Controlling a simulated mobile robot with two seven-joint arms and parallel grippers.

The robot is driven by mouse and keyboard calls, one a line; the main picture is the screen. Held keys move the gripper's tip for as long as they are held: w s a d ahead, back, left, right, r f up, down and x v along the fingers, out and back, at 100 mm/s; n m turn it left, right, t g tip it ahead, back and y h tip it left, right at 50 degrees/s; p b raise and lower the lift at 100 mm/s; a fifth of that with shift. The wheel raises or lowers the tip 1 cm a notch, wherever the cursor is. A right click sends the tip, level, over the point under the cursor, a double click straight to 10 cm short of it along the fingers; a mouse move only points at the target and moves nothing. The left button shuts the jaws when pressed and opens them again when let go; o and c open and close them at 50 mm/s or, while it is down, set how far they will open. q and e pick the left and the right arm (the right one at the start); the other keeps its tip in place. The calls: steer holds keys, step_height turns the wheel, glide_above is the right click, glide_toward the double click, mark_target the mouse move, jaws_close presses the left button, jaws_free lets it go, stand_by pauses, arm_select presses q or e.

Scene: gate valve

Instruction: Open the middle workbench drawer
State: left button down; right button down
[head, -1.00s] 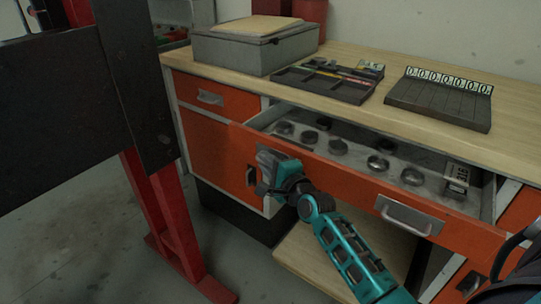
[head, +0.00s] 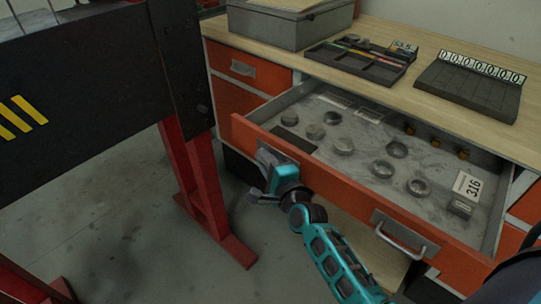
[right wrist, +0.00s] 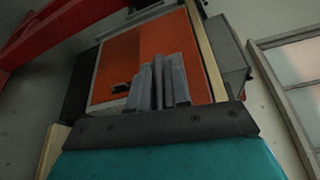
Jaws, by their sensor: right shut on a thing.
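The middle drawer (head: 345,185) has an orange front and a grey inside. It stands well out from the workbench, its contents open to view. A metal handle (head: 400,238) shows on the right of its front. My right gripper (head: 268,172) is at the left end of the front, shut on the drawer's left handle, which the gripper mostly hides. In the right wrist view, the grey fingers (right wrist: 160,85) are close together before an orange panel; the handle cannot be made out there. My left gripper is not in view.
Several metal rings, brass pieces and a "316" card (head: 467,187) lie in the drawer. The wooden worktop (head: 400,90) holds a grey box (head: 285,27), a divided tray (head: 360,64) and a numbered rack (head: 470,88). A red-legged stand (head: 208,190) is at left.

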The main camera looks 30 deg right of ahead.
steer(key=c, duration=1.2)
jaws_free()
steer(key=shift+o, duration=0.2)
steer(key=s+r, duration=0.1)
steer(key=s, duration=1.1)
steer(key=shift+s+p, duration=0.3)
steer(key=shift+s, duration=0.1)
steer(key=s+a+f+n+g+y, duration=0.1)
steer(key=s+a+f+n+g, duration=0.1)
steer(key=n, duration=0.9)
steer(key=s+a+f+n+g+y, duration=0.1)
steer(key=s+a+f+n+g, duration=0.1)
steer(key=s+f+n+g, duration=0.2)
steer(key=s+f+n, duration=0.3)
steer(key=f+n, duration=0.2)
steer(key=n, duration=0.2)
steer(key=shift+a+f+n, duration=0.15)
steer(key=shift+a+n, duration=0.15)
steer(key=shift+n, duration=0.1)
